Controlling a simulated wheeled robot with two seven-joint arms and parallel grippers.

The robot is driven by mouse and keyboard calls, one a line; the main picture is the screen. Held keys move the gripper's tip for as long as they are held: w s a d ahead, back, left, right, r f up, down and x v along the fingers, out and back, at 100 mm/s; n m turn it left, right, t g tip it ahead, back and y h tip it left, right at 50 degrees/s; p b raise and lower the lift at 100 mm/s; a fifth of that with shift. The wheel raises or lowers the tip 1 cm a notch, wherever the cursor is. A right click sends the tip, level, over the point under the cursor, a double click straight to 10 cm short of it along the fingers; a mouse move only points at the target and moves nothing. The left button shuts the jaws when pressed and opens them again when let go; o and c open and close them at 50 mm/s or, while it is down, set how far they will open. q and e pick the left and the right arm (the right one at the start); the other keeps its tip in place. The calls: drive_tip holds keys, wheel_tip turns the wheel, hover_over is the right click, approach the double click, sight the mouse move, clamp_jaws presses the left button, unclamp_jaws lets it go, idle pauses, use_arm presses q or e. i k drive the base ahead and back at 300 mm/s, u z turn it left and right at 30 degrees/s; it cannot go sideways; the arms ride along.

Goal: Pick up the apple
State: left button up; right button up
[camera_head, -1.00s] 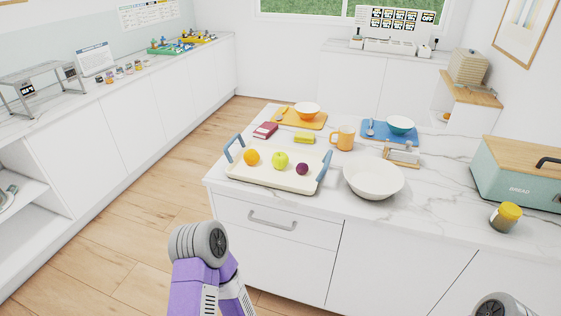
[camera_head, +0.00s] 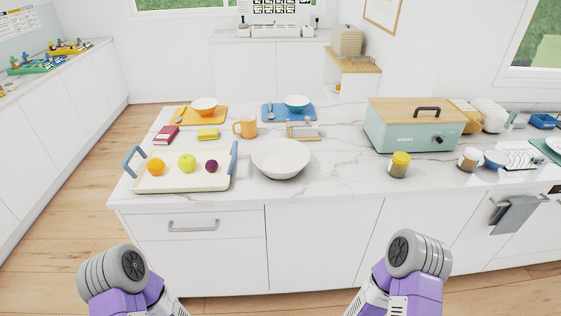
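A yellow-green apple (camera_head: 187,163) sits on a cream tray (camera_head: 178,184) with blue handles on the island counter. It lies between an orange (camera_head: 156,167) and a dark purple round fruit (camera_head: 211,166). My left arm shows at the lower left and my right arm at the lower right, both in front of the island and below the countertop edge. Both arms are well apart from the apple and tray. The fingers of both grippers are out of the frame.
A white bowl (camera_head: 281,159) stands right of the tray. Behind are an orange mug (camera_head: 246,126), a yellow sponge-like block (camera_head: 208,134) and a dark red book (camera_head: 166,135). A jar (camera_head: 399,164) and a green bread box (camera_head: 413,126) stand right. The counter's front strip is clear.

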sight(187, 162)
drive_tip(key=u, duration=2.5)
drive_tip(key=i, duration=1.6)
drive_tip(key=z, duration=3)
